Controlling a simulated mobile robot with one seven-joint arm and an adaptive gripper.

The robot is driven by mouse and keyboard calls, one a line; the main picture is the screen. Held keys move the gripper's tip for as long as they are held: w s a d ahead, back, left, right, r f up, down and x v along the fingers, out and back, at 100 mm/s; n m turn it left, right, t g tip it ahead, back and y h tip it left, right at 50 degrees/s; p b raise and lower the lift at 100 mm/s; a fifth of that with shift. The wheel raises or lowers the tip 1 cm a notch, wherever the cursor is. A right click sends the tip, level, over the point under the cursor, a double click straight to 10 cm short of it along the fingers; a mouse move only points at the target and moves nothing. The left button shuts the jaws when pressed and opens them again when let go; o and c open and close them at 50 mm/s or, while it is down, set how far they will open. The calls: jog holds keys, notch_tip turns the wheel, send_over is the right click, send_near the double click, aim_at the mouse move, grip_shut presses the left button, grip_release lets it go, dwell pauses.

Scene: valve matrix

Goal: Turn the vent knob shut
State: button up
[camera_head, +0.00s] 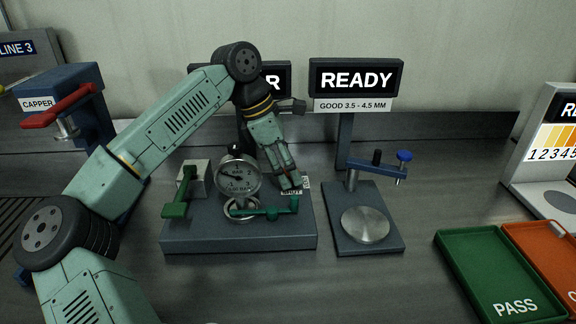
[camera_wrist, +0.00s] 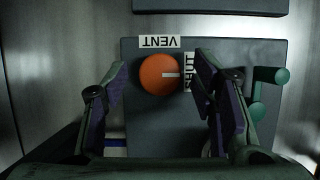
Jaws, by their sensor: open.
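The vent knob (camera_wrist: 153,83) is a round orange knob in the wrist view. Its white pointer line points right, toward the SHUT label (camera_wrist: 189,72). The VENT label (camera_wrist: 160,42) appears upside down above the knob. My gripper (camera_wrist: 162,68) is open, one finger on each side of the knob, with visible gaps. In the head view, my gripper (camera_head: 291,187) points down at the right back part of the grey base plate (camera_head: 240,242). The knob is hidden behind the fingers there, and only part of a label shows.
A pressure gauge (camera_head: 238,177) stands left of my gripper. A green lever (camera_head: 268,213) lies in front of it, with its green end close to the fingers. Another green handle (camera_head: 176,209) is further left. A READY display (camera_head: 356,79) and round-plate stand (camera_head: 366,224) are right.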

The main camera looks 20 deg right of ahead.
jog(key=v, duration=1.2)
